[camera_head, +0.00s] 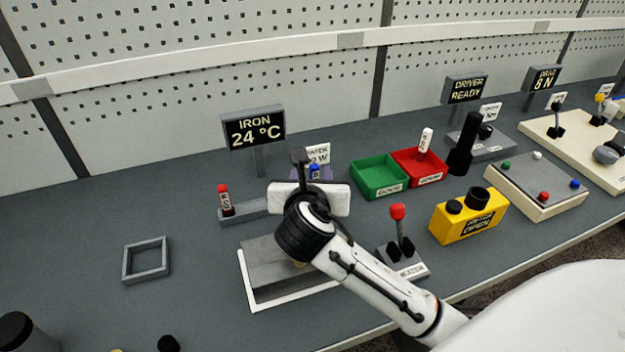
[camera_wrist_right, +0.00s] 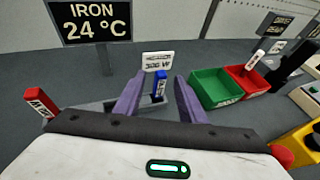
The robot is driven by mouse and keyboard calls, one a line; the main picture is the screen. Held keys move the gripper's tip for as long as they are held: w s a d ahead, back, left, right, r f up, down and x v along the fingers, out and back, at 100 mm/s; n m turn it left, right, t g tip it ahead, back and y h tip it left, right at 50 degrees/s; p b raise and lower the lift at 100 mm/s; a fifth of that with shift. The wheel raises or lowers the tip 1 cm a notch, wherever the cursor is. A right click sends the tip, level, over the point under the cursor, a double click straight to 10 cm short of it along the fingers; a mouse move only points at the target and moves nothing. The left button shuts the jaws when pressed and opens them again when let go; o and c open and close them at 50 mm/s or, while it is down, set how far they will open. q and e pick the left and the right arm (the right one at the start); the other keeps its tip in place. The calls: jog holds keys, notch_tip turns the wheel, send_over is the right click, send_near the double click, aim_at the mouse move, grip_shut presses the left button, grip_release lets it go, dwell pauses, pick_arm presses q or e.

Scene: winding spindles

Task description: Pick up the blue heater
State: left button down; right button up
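The blue heater (camera_head: 314,171) is a small upright blue stick with a white label, standing at the right part of a low grey rack (camera_head: 236,214). In the right wrist view the blue heater (camera_wrist_right: 160,86) shows between the two purple fingers of my right gripper (camera_wrist_right: 159,78). The fingers are apart, with a visible gap on each side of it. In the head view my right gripper (camera_head: 312,174) is partly hidden behind its own white body. I cannot tell how far the fingertips reach around the heater. My left gripper is not in view.
A red heater (camera_head: 224,198) stands in the rack's left part. The IRON 24 °C display (camera_head: 254,129) rises behind. Green (camera_head: 378,178) and red (camera_head: 419,168) trays lie to the right. A red-knobbed lever (camera_head: 398,213) stands near my right arm. A square grey frame (camera_head: 146,260) lies left.

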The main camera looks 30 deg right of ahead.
aim_at(314, 166)
jog(key=x, duration=0.5)
jog(key=shift+w+d+f, duration=0.15)
jog(key=shift+w+d, duration=0.05)
jog(key=shift+d, duration=0.1)
grip_shut()
